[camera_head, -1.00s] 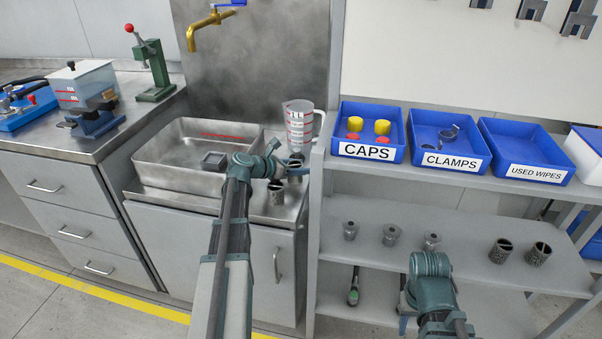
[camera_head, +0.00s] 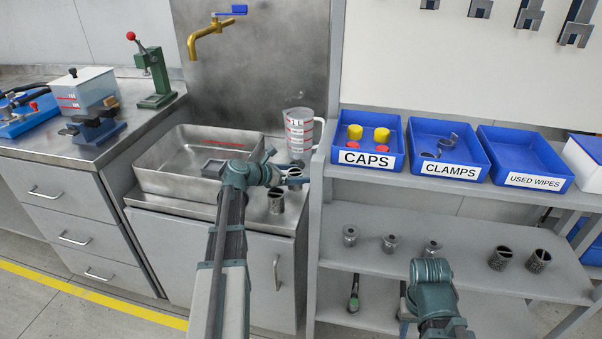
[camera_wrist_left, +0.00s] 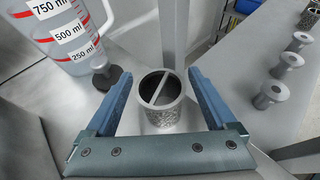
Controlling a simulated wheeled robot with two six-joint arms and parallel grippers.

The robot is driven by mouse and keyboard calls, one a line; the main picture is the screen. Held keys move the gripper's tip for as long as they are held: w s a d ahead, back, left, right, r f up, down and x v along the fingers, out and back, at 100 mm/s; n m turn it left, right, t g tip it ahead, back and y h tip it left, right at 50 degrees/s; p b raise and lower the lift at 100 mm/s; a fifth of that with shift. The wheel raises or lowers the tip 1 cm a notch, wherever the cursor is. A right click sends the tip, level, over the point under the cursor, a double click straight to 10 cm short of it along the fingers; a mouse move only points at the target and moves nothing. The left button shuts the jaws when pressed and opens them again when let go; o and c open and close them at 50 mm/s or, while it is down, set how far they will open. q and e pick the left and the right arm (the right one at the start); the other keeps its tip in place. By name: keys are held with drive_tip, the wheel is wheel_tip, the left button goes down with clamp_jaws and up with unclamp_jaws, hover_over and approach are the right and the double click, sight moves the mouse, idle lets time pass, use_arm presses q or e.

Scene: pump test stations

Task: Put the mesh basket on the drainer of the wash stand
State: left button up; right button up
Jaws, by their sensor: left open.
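A mesh basket (camera_head: 276,201), a grey perforated metal cup with a bar across its mouth, stands upright on the drainer (camera_head: 258,217) of the wash stand, right of the basin. In the left wrist view the basket (camera_wrist_left: 161,103) is between the spread blue fingers of my left gripper (camera_wrist_left: 160,88), with a gap on each side. In the head view my left gripper (camera_head: 285,181) is just above and behind the basket, its fingers partly hidden. Two more mesh baskets (camera_head: 501,254) (camera_head: 538,259) stand on the shelf at right. My right gripper is mostly hidden behind its wrist.
A measuring jug (camera_head: 299,132) stands close behind the left gripper. A dark stopper-like part (camera_wrist_left: 112,77) is beside the left finger. The grey shelf unit (camera_head: 345,262) rises right of the drainer, holding several metal fittings. Blue bins (camera_head: 367,142) stand on its top.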

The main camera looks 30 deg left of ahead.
sight(292, 173)
use_arm(q)
drive_tip(key=p+v, duration=0.1)
drive_tip(key=v, duration=0.5)
drive_tip(key=shift+p, duration=0.4)
